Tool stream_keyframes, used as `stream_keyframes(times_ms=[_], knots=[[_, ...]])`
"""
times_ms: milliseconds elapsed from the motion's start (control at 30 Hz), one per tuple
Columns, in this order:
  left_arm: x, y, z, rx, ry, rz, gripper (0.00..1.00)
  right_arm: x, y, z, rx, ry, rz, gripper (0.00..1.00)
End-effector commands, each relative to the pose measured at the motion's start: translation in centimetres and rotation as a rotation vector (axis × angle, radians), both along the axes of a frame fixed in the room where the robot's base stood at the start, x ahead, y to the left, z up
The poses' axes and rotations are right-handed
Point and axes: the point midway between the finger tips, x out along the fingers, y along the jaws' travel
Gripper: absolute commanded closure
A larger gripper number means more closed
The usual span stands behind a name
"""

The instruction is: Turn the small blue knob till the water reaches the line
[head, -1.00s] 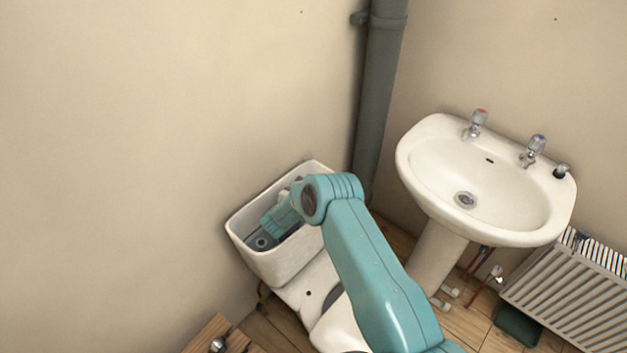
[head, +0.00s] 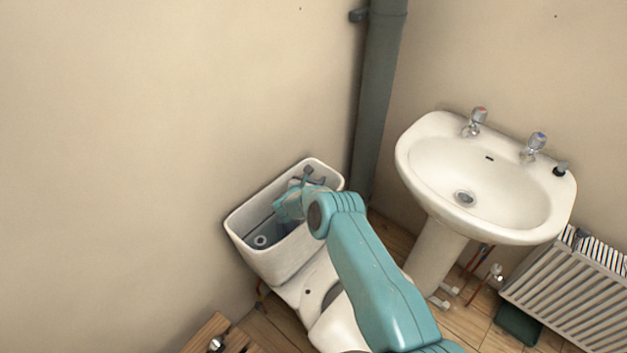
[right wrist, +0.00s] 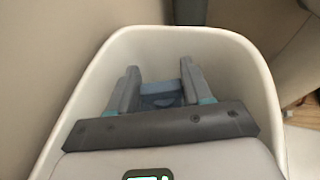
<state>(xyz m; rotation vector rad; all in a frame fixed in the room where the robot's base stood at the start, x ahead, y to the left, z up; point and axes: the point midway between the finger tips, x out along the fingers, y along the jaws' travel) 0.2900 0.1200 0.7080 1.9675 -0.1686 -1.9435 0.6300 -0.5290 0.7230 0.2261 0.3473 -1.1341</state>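The open white cistern (head: 270,266) stands against the wall, behind the toilet bowl. My right arm reaches over its front rim, and my right gripper (head: 312,176) is inside its right half. In the right wrist view the two fingers of the right gripper (right wrist: 158,85) stand apart, pointing at the cistern's far end wall. A bluish-grey patch shows between them; I cannot tell whether it is the small knob, a fitting or water. I cannot make out the water line mark. My left gripper is out of view.
A round fitting (head: 261,241) sits low in the cistern's left half. A grey pipe (head: 380,100) rises just behind the cistern's right end. A white basin (head: 480,180) with taps and a radiator (head: 570,290) stand to the right. A wooden surface (head: 222,335) is at the bottom left.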

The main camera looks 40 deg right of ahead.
Motion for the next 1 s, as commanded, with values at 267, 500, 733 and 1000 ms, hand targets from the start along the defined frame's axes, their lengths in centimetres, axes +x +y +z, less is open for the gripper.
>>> stream_keyframes(times_ms=[267, 500, 733, 1000], knots=[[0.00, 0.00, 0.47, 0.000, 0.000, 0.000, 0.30, -0.09, -0.30, 0.18, -0.005, 0.003, 0.094, 0.81], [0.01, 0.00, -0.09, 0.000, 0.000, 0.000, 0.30, -0.01, -0.25, -0.03, -0.002, 0.000, 0.236, 0.81], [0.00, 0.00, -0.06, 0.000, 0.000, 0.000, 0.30, 0.07, -0.15, 0.07, -0.002, -0.001, 0.254, 0.81], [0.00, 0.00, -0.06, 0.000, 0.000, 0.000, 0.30, 0.07, -0.11, 0.04, -0.002, -0.001, 0.254, 0.30]])
